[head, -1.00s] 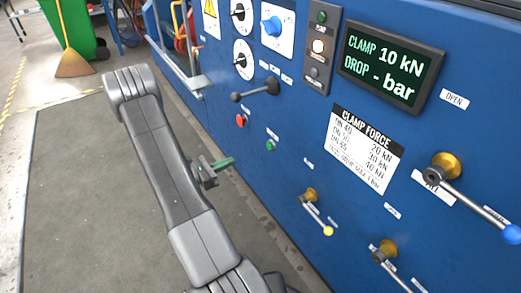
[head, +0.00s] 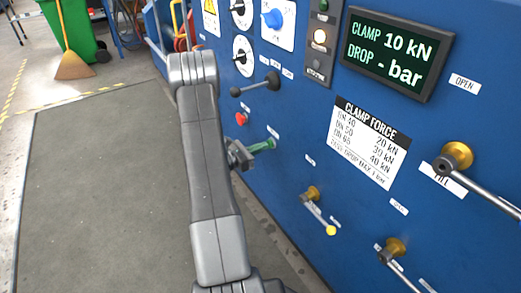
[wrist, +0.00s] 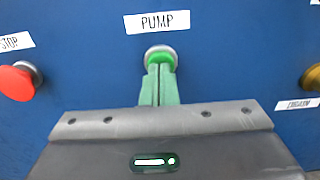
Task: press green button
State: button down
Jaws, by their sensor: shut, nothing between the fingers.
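The green button (wrist: 160,57) sits in a silver ring under the label PUMP (wrist: 158,21) on the blue panel, centred in the wrist view. My gripper (wrist: 160,70) is shut and empty, its two green fingers side by side. Their tips are right in front of the button and hide its lower part. I cannot tell whether they touch it. In the head view my gripper (head: 266,146) points at the panel, its tips at the button, which blends in with the green fingers there.
The red STOP button (wrist: 15,83) is left of the green one; a brass fitting (wrist: 312,77) is to the right. A black lever (head: 255,86) projects above. A yellow-tipped lever (head: 318,212) is lower right. The screen (head: 396,52) reads CLAMP 10 kN, DROP - bar.

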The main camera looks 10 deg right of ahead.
jog(key=shift+d, duration=0.2)
jog(key=shift+w+d+r, duration=0.2)
jog(key=shift+w+d, duration=0.15)
jog(key=shift+d, duration=0.45)
jog(key=p+v, duration=0.2)
jog(key=v, duration=1.2)
jog(key=shift+a, duration=0.25)
jog(key=shift+d+f, duration=0.1)
jog(key=shift+f, duration=0.05)
